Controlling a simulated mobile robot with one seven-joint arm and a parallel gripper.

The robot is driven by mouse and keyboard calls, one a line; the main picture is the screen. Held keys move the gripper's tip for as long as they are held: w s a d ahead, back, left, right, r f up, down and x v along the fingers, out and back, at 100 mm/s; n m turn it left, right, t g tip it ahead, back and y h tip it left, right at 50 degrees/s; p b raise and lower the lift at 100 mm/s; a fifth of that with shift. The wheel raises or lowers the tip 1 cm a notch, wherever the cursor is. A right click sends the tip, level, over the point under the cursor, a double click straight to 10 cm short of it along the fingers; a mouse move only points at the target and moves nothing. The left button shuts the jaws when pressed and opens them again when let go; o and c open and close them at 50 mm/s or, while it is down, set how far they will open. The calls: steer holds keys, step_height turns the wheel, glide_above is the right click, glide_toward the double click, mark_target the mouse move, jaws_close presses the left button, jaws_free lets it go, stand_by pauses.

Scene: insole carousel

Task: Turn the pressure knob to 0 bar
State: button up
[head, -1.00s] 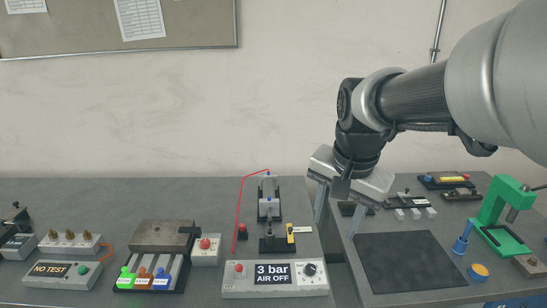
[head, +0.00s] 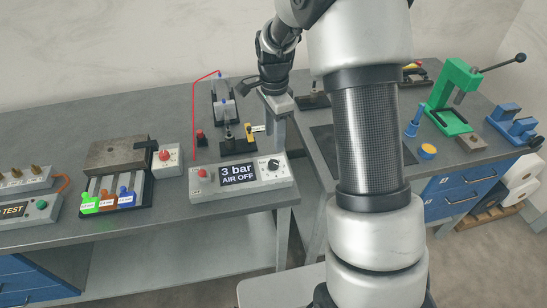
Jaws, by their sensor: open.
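The pressure knob (head: 273,164) is a small dark knob at the right end of the light grey control box (head: 212,190). The box's display (head: 238,172) reads "3 bar AIR OFF". A red button (head: 202,173) sits at the box's left end. My gripper (head: 275,130) hangs with its fingers pointing down, above and behind the knob in the picture. It is open, with nothing seen between the fingers, and appears apart from the knob. One finger shows clearly; the other is largely hidden.
Behind the box stand a black fixture with a yellow part (head: 249,131) and a grey cylinder unit (head: 223,100) with a red hose. Left are a box with a red button (head: 166,157) and coloured, tagged clamps. A green press (head: 451,100) stands right. My arm hides part of the right bench.

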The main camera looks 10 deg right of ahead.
mark_target(274, 162)
step_height(274, 162, down, 10)
steer(key=shift+f, duration=0.15)
stand_by(0.3)
steer(key=c, duration=1.1)
